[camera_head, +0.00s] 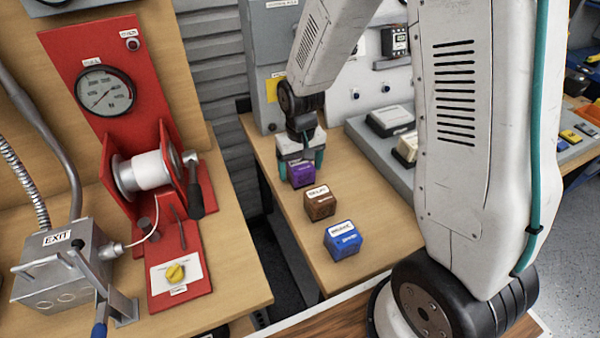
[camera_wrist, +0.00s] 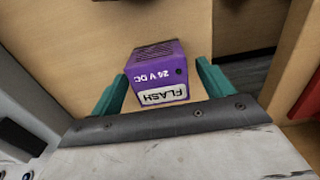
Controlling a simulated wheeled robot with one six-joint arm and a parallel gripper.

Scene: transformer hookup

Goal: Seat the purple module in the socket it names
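The purple module (camera_head: 302,174) stands on the wooden bench in the head view, at the far end of a row of modules. In the wrist view the purple module (camera_wrist: 160,74) shows the words FLASH and 24 V DC, upside down. My gripper (camera_head: 301,166) is directly above and around it, pointing down. In the wrist view my gripper (camera_wrist: 163,78) has its teal fingers apart, one on each side of the module, with a visible gap on the right. No socket can be clearly identified by name in these views.
A brown module (camera_head: 320,204) and a blue module (camera_head: 342,241) stand nearer on the same bench. A grey panel (camera_head: 372,142) with white-topped units lies to the right, partly behind my arm. A red gauge-and-spool stand (camera_head: 185,240) is on the left bench, across a gap.

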